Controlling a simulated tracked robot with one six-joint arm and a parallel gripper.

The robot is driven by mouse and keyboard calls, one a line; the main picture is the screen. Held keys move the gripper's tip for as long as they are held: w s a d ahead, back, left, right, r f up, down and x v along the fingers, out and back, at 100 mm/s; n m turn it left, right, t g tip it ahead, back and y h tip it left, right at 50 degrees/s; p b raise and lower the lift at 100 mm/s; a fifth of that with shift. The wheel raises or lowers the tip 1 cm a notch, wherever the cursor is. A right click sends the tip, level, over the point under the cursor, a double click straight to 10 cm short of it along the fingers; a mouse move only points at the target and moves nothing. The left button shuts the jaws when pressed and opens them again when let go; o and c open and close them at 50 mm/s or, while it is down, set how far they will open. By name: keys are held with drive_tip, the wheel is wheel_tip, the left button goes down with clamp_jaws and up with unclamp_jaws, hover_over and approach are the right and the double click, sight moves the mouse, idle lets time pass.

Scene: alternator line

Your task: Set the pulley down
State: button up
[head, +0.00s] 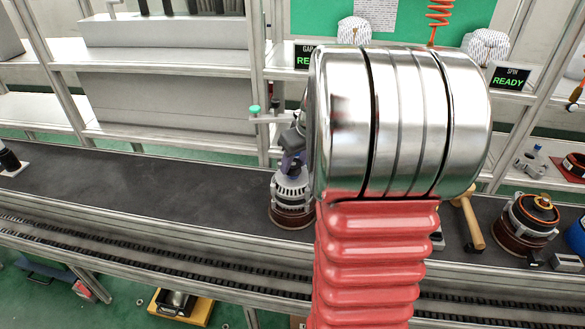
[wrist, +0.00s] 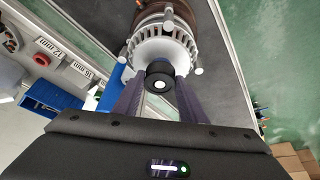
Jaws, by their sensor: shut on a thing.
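In the wrist view the pulley (wrist: 160,70), a small dark ring with a white centre, sits between the two purplish fingers of my gripper (wrist: 160,82). The gripper is shut on it. Just beyond is an alternator (wrist: 163,42) with a pale vented housing and copper-brown band; the pulley lines up with its front. I cannot tell whether they touch. In the head view the same alternator (head: 292,200) stands upright on the dark belt, with my gripper (head: 292,160) right above it. My chrome and red arm partly covers that spot, and the pulley cannot be made out there.
The dark conveyor (head: 140,190) is clear left of the alternator, up to a part on a white plate (head: 12,163). To the right are a wooden-handled mallet (head: 470,220), another alternator (head: 527,222) and a blue bin (head: 577,236). Shelves (head: 180,100) stand behind.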

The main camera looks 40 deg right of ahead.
drive_tip(key=c, duration=0.7)
drive_tip(key=shift+r, duration=0.1)
wheel_tip(320, 180, up, 10)
idle(0.3)
idle(0.4)
